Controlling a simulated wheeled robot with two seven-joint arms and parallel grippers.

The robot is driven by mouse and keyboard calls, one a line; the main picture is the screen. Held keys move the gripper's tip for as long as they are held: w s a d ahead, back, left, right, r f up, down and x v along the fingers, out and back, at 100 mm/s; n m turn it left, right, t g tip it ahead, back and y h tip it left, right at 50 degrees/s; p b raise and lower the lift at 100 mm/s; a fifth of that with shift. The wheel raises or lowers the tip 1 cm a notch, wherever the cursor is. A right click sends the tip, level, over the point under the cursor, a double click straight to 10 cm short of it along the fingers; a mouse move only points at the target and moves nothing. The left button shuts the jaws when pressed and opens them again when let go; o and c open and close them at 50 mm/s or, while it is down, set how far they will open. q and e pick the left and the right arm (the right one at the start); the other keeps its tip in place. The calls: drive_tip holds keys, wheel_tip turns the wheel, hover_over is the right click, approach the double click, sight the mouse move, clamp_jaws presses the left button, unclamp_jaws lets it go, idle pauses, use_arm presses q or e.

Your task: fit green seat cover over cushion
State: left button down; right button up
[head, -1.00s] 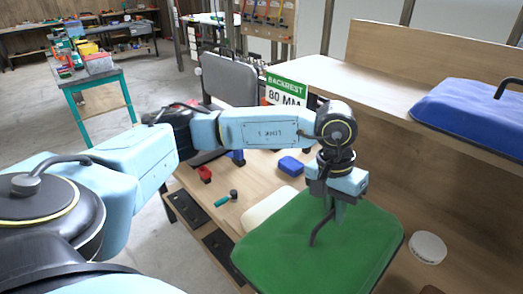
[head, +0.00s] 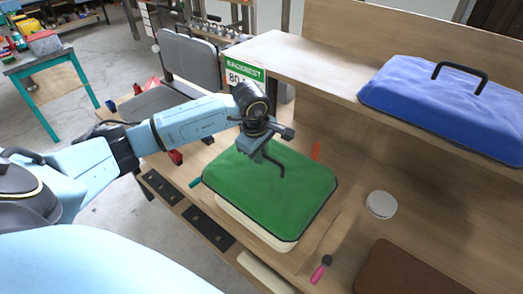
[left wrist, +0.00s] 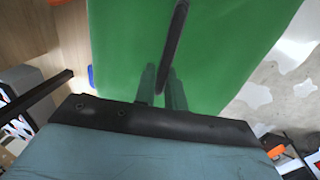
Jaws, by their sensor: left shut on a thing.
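The green seat cover (head: 245,200), with dark edging and a black handle (head: 281,168) on top, lies over the cream cushion (head: 262,233) on the wooden bench. A cream band of the cushion shows below the cover's front edge; the rest is hidden. I cannot tell whether the cover touches the cushion all round. My left gripper (head: 265,157) is shut on the black handle from above. In the left wrist view, the handle (left wrist: 174,48) stands between the fingers (left wrist: 161,90), with the green cover (left wrist: 225,50) behind. My right gripper is not in view.
A blue cover (head: 440,105) with a black handle lies on the raised shelf at the right. A white round tub (head: 381,204), a pink-handled tool (head: 321,268) and a brown pad (head: 415,272) lie right of the cushion. A grey seat (head: 190,60) stands behind the arm.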

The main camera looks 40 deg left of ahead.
use_arm(q)
drive_tip(key=shift+f+b, duration=1.45)
drive_tip(key=shift+f, duration=1.1)
wheel_tip(320, 180, down, 6)
drive_tip(key=b, duration=0.5)
drive_tip(key=shift+f+b, duration=0.35)
drive_tip(key=shift+b, duration=0.35)
drive_tip(key=c, duration=1.4)
unclamp_jaws()
drive_tip(key=r, duration=0.4)
drive_tip(key=s+r, duration=0.1)
drive_tip(key=r, duration=0.3)
drive_tip(key=s+r, duration=0.1)
drive_tip(key=r, duration=0.4)
drive_tip(key=shift+s+a+r, duration=0.1)
drive_tip(key=shift+s, duration=0.15)
